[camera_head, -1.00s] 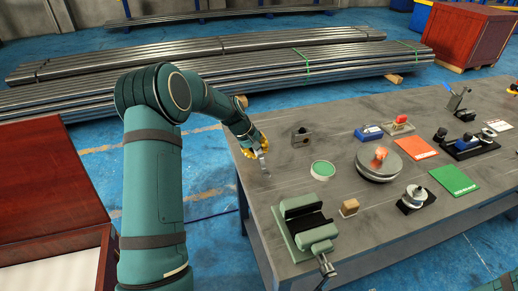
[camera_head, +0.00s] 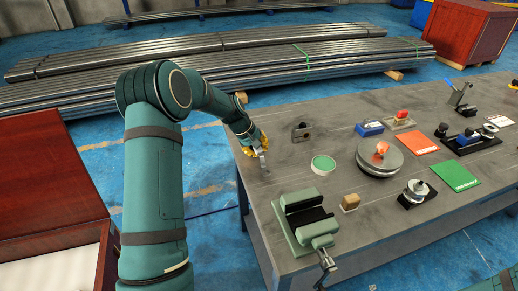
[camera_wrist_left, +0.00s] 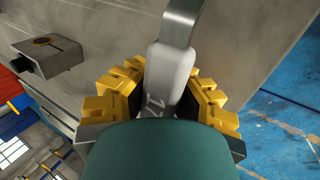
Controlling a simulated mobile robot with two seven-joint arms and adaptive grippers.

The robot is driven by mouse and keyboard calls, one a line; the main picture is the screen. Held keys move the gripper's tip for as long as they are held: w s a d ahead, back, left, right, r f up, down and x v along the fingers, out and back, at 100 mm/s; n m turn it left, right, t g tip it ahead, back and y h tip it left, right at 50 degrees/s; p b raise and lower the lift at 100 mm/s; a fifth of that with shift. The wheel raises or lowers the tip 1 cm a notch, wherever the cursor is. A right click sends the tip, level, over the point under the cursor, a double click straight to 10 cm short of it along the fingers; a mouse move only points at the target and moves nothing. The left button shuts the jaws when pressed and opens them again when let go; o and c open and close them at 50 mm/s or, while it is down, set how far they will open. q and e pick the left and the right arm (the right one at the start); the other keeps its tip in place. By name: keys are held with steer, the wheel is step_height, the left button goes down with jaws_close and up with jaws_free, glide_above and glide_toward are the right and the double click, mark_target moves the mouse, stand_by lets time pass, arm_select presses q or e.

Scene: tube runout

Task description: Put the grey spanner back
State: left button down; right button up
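The grey spanner (camera_head: 263,161) is held in my left gripper (camera_head: 254,142), over the near-left edge area of the grey workbench (camera_head: 330,107). In the left wrist view the spanner (camera_wrist_left: 172,70) stands between the yellow-and-black fingers of the left gripper (camera_wrist_left: 163,100), which are shut on its pale handle. Its far end runs out of the top of that view. I cannot tell whether its tip touches the bench. My right gripper is not in view.
Further right are a round plate (camera_head: 380,160) and a green card (camera_head: 455,175).

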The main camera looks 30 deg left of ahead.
arm_select(q)
steer(key=shift+f+b, duration=0.35)
steer(key=shift+f, duration=0.2)
steer(key=shift+s+f, duration=0.1)
steer(key=shift+f, duration=0.15)
